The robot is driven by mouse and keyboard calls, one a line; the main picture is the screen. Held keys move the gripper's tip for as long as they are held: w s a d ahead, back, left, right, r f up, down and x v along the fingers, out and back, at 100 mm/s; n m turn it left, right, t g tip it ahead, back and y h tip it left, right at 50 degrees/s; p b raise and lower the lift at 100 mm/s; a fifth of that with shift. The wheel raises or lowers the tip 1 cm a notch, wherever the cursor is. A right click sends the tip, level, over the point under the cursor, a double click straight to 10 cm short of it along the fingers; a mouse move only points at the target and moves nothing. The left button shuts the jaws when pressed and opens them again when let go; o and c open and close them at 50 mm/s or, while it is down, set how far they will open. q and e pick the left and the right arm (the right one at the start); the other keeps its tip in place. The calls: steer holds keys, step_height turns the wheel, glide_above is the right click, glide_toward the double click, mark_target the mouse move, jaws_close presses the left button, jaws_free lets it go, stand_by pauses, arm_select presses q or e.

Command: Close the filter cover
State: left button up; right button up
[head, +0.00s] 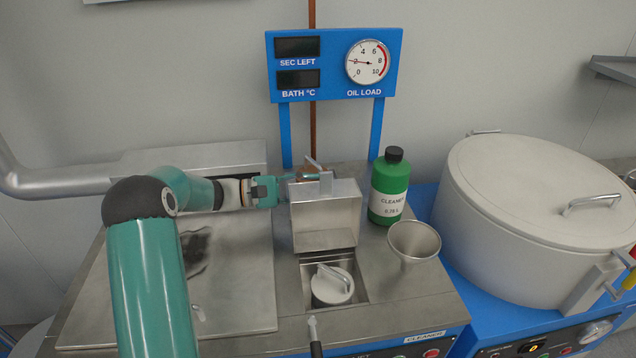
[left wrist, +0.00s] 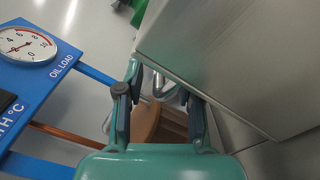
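The filter cover (head: 325,214) is a grey metal lid standing raised at the back of the square filter well (head: 362,291). Its handle (head: 326,182) is at its upper edge. In the left wrist view the cover (left wrist: 235,55) fills the upper right as a grey panel. A curved metal handle (left wrist: 158,88) shows between the fingers of my left gripper (left wrist: 163,84). The fingers are apart, with gaps beside the handle. In the head view my left gripper (head: 290,188) is behind the cover, its tips partly hidden. My right gripper is not in view.
A white round filter with a handle (head: 333,287) sits in the well. A green cleaner bottle (head: 390,188) and a metal funnel (head: 414,240) stand right of the cover. A large lidded pot (head: 530,215) is farther right. A blue gauge panel (head: 334,65) rises behind.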

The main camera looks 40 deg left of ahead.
arm_select(q)
steer(key=shift+x, duration=1)
steer(key=shift+s, duration=0.1)
jaws_close()
